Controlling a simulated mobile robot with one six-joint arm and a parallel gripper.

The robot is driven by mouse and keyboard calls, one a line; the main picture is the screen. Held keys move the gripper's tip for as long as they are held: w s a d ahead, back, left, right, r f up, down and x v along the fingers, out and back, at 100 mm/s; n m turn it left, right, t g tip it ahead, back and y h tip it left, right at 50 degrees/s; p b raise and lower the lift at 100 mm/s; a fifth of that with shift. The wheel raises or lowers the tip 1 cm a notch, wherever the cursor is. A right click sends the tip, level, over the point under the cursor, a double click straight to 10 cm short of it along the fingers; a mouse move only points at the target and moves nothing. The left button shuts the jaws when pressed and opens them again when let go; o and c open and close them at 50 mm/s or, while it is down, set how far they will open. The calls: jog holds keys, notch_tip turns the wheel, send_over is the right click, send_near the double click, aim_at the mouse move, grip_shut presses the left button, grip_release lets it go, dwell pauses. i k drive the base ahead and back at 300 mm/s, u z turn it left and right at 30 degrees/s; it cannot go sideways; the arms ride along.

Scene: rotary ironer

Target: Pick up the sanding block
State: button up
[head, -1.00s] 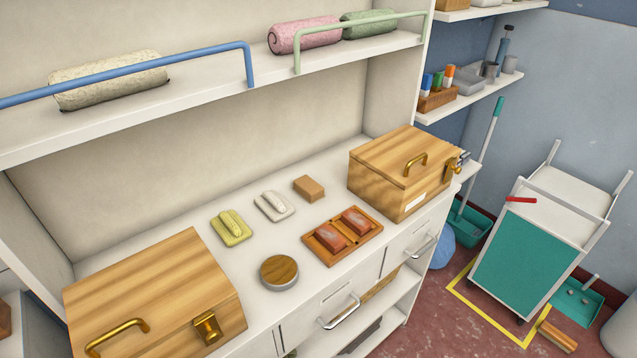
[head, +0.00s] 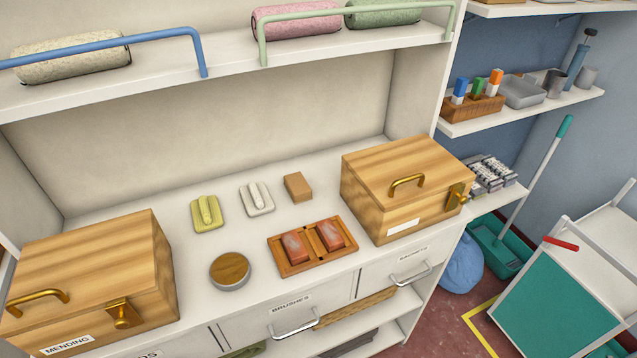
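A small plain tan-brown block (head: 298,187), which looks like the sanding block, lies on the white counter (head: 155,200) toward the back. It sits left of the right wooden box and behind a wooden tray (head: 289,271) holding two reddish bars. A white pad with a raised grip (head: 257,199) lies just left of it, and a similar yellow-green pad (head: 207,213) lies farther left. The block's top is clear, with nothing touching it. My gripper is not in view.
A wooden box labelled MENDING (head: 95,265) and another wooden box (head: 405,185) flank the items. A round wood-topped tin (head: 230,270) lies in front. A shelf with rolled towels and rails (head: 130,40) overhangs the counter's back. A trolley (head: 555,290) stands at right.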

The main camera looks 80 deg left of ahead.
aim_at(297, 189)
jog(key=i, duration=0.75)
jog(key=u, duration=4.35)
jog(key=i, duration=0.1)
jog(key=z, duration=2.25)
jog(key=k, duration=0.3)
jog(key=u, duration=2.4)
